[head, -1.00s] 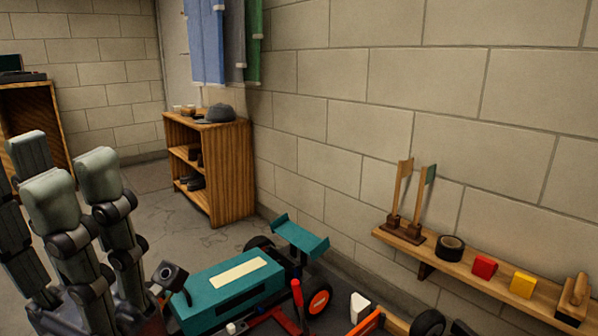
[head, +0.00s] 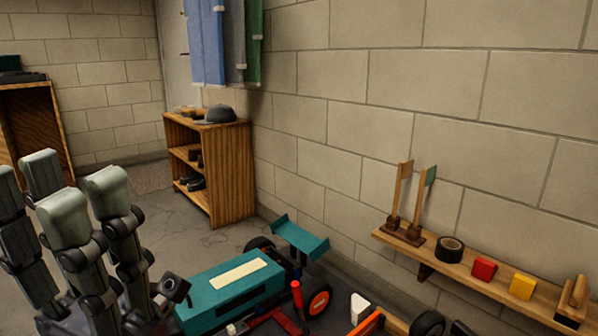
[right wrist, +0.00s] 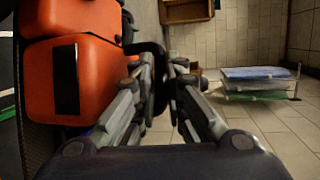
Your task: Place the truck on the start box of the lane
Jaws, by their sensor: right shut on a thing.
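In the right wrist view, an orange-red vehicle body (right wrist: 75,80), which looks like the truck, fills the left side. It has a dark panel and a black bar (right wrist: 157,55). My right gripper (right wrist: 162,82) is shut on that black bar, with its fingers close around it. Much of the vehicle lies outside the frame. In the head view, my left gripper (head: 90,200) is at the left with its grey fingers pointing up, spread and empty. The lane's start box cannot be made out.
A teal car (head: 230,290) with a rear wing (head: 298,238) sits at the bottom of the head view. An orange part (head: 368,323) with a black wheel shows beside it. A wall shelf (head: 460,265) holds flags, tape and blocks. A wooden shelf unit (head: 232,170) stands behind.

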